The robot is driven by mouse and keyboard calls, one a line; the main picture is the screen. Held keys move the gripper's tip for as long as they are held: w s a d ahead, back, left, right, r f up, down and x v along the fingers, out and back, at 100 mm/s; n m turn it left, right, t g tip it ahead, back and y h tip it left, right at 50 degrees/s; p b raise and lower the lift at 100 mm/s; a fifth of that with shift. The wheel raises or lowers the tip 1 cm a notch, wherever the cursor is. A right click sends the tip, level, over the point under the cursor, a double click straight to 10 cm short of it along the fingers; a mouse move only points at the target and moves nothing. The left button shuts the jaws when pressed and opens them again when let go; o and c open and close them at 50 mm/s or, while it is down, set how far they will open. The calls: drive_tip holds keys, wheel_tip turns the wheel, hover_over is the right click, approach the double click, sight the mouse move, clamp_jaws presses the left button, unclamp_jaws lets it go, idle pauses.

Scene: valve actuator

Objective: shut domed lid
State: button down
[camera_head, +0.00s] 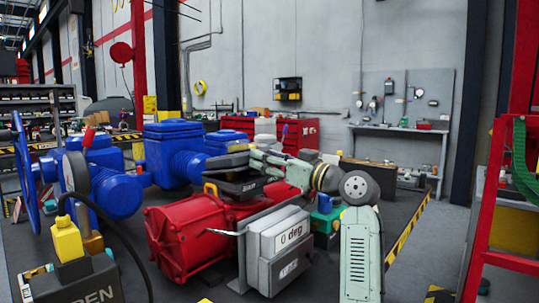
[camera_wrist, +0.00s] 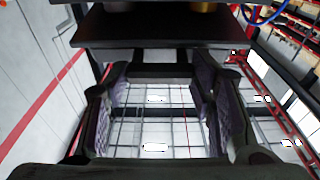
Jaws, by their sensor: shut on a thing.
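No domed lid can be made out clearly. My gripper (camera_head: 247,187) is a black block at the end of my arm, above the red actuator (camera_head: 186,236). The wrist view shows its two fingers (camera_wrist: 158,98), with textured pads, standing apart. A dark bar (camera_wrist: 160,72) spans the gap between them; the gripper appears shut on it, though the contact is unclear. A broad dark plate (camera_wrist: 160,32) fills the top of that view. Whether the bar or plate belongs to a lid cannot be told.
A grey box marked "0 deg" (camera_head: 290,235) stands in front of the red actuator. Blue valve bodies (camera_head: 172,150) lie to the left, with a blue handwheel (camera_head: 28,170). A workbench (camera_head: 400,129) stands at the back right.

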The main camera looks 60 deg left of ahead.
drive_tip(key=shift+s+a+f, duration=0.1)
drive_tip(key=shift+a+f, duration=0.05)
drive_tip(key=shift+f, duration=0.35)
drive_tip(key=shift+s+a+f, duration=0.1)
drive_tip(key=shift+a+f, duration=0.05)
drive_tip(key=shift+f, duration=0.3)
drive_tip(key=c, duration=1.2)
unclamp_jaws()
drive_tip(key=o, duration=0.5)
drive_tip(key=shift+a+r, duration=0.1)
drive_tip(key=shift+a, duration=0.05)
drive_tip(key=shift+r, duration=0.1)
drive_tip(key=v, duration=1.2)
drive_tip(key=shift+w, duration=0.15)
drive_tip(key=shift+r, duration=0.1)
